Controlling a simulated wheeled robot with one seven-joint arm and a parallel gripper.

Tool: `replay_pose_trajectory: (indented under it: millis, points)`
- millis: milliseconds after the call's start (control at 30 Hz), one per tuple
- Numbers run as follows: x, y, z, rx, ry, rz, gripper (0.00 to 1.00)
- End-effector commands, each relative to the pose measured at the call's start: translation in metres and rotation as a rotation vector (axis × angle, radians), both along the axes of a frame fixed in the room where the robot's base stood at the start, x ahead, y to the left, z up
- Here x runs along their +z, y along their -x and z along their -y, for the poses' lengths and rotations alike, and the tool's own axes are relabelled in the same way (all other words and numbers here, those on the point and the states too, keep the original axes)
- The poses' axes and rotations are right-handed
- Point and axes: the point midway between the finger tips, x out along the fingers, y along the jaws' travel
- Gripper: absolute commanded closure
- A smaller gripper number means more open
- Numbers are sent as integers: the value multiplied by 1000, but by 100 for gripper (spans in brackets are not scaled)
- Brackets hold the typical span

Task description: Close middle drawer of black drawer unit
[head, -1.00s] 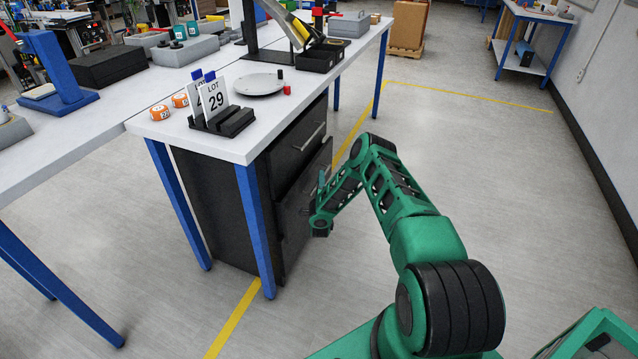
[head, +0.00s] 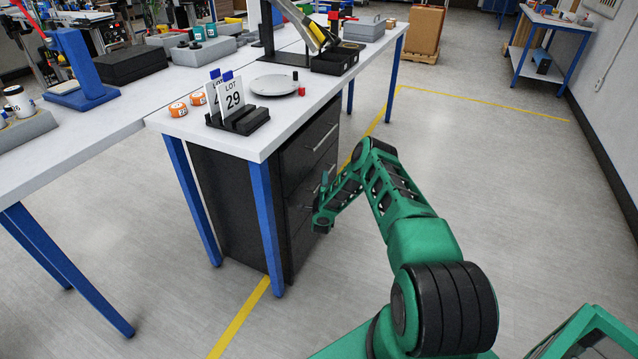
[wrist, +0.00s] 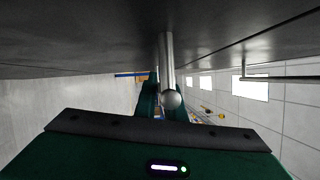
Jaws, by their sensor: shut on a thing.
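The black drawer unit (head: 232,205) stands under the near end of the white bench. Its drawer fronts face right, toward my arm. The middle drawer (head: 301,193) looks flush, or nearly so, with the front above it. My gripper (head: 321,194) is at the middle drawer's front and partly hides it. In the wrist view my gripper (wrist: 165,88) is shut on the metal bar handle (wrist: 170,97), whose rounded end points toward the camera. The dark drawer front (wrist: 90,35) fills the top of that view. The top drawer's handle (head: 326,137) is clear of my arm.
A blue bench leg (head: 266,230) stands just left of the drawer fronts. On the bench top are a lot-card holder (head: 240,120), a round grey plate (head: 273,85) and a small red cylinder (head: 301,91). The floor to the right of the unit is clear.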

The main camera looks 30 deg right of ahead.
Motion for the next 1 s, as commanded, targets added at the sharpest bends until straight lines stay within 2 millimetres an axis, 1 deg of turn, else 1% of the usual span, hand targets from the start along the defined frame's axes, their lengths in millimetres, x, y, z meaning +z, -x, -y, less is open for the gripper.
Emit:
replay_pose_trajectory:
  millis: [33,233,267,300,333,600,733,867,1000]
  points:
    - [-1,-2,-3,3,-5,-3,100]
    - [-1,-3,-4,5,-7,-3,100]
    - [-1,-3,-4,5,-7,-3,84]
    - [-1,-3,-4,4,-7,-2,74]
    - [-1,-3,-4,4,-7,-2,72]
    - [0,-1,-1,1,-5,0,72]
    - [0,5,-4,1,-5,0,72]
    - [-3,21,-15,0,-8,-2,72]
    - [-5,43,-31,2,-7,-3,72]
